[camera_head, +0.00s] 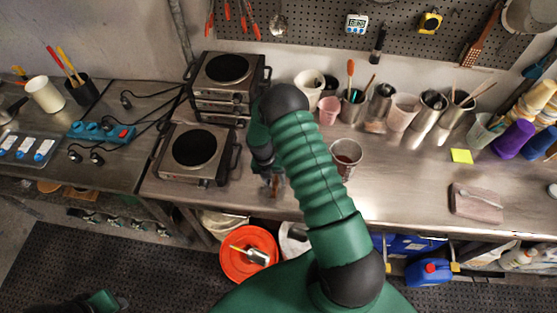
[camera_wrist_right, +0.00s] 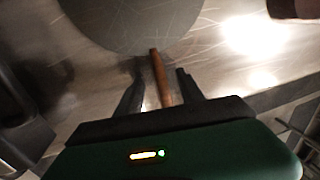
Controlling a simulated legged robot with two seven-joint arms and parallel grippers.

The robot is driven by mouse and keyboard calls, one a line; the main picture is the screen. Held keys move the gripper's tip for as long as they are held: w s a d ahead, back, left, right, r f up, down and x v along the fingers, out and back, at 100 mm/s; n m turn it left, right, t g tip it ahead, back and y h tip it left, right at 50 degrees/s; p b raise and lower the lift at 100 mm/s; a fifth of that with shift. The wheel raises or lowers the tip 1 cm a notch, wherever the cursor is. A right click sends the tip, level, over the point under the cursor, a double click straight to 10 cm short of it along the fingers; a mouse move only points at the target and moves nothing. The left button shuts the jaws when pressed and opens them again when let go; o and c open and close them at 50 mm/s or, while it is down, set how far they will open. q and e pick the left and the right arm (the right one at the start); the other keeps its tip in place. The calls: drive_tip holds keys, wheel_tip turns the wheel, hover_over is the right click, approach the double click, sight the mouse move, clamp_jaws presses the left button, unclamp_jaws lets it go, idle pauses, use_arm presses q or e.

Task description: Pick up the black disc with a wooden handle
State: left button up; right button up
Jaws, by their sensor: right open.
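The disc (camera_wrist_right: 130,22) shows in the right wrist view as a large, round, dark grey plate with scratches, cut off by the top edge. Its wooden handle (camera_wrist_right: 158,72) points down toward my right gripper (camera_wrist_right: 160,78). The gripper is open, with one dark finger on each side of the handle. I cannot tell whether either finger touches it. In the head view my right arm hides most of the disc and handle, and the right gripper (camera_head: 272,184) shows only in part over the bench front. A green part of my left arm shows at the lower left; its fingers cannot be made out.
A hotplate (camera_head: 196,150) stands left of my right gripper, with stacked hotplates (camera_head: 228,75) behind. A metal cup (camera_head: 345,157) stands to the right. Several containers with tools line the bench back. An orange bucket (camera_head: 232,266) is below.

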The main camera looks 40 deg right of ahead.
drive_tip(key=shift+s, duration=0.1)
drive_tip(key=shift+c, duration=0.6)
drive_tip(key=shift+d, duration=0.1)
clamp_jaws()
idle(0.6)
